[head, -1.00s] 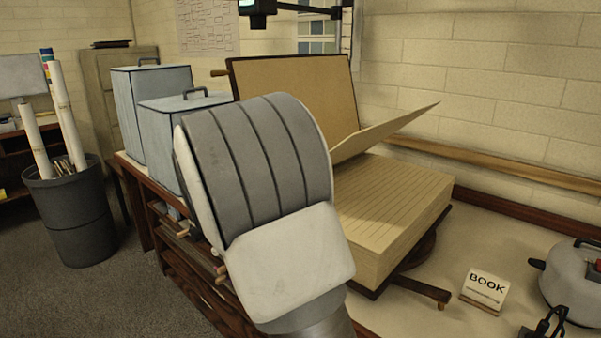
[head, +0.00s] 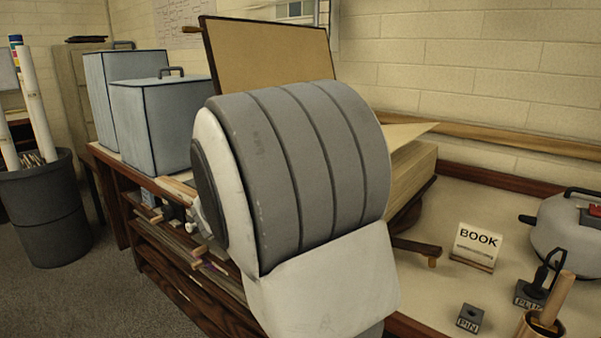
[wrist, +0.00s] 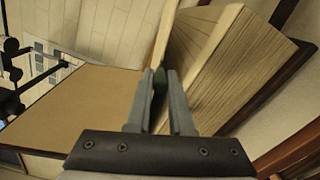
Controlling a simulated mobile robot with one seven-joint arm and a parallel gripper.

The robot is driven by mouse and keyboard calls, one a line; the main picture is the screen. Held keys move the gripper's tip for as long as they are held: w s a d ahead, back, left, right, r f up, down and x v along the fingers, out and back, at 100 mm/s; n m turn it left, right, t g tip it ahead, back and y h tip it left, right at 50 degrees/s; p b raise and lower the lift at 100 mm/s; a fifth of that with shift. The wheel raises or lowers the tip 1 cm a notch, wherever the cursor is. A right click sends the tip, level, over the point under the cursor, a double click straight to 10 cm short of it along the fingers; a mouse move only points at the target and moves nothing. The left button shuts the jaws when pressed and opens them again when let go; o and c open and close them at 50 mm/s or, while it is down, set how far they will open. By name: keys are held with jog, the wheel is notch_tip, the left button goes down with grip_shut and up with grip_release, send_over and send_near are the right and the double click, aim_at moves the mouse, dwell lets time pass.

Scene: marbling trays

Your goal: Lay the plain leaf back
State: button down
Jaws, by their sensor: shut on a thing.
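The plain leaf (head: 410,132) is a pale sheet of the open book. In the head view its free corner sticks out past my arm, tilted a little above the thick page block (head: 418,172). In the wrist view the leaf (wrist: 164,32) shows as a narrow strip running up from my gripper (wrist: 159,76), whose fingers are shut on it. The page block (wrist: 236,65) lies right of the fingers and the tan cover board (wrist: 75,112) left of them. In the head view my arm hides the gripper and most of the book; the cover board (head: 270,60) stands behind.
A BOOK sign (head: 478,243) stands on the bench right of the book. Beyond it are a PIN block (head: 470,318), a grey rounded pot (head: 570,232) and a wooden-handled tool (head: 557,298). Blue-grey boxes (head: 155,125) stand at left. A wooden rail (head: 510,142) runs along the wall.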

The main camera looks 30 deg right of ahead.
jog(key=shift+s+f+b, duration=0.1)
jog(key=shift+f+b, duration=0.3)
jog(key=shift+f, duration=0.35)
jog(key=c, duration=0.8)
grip_release()
jog(key=p+v, duration=0.4)
jog(key=v, duration=1.3)
jog(key=shift+a, duration=0.2)
jog(key=shift+s, duration=0.15)
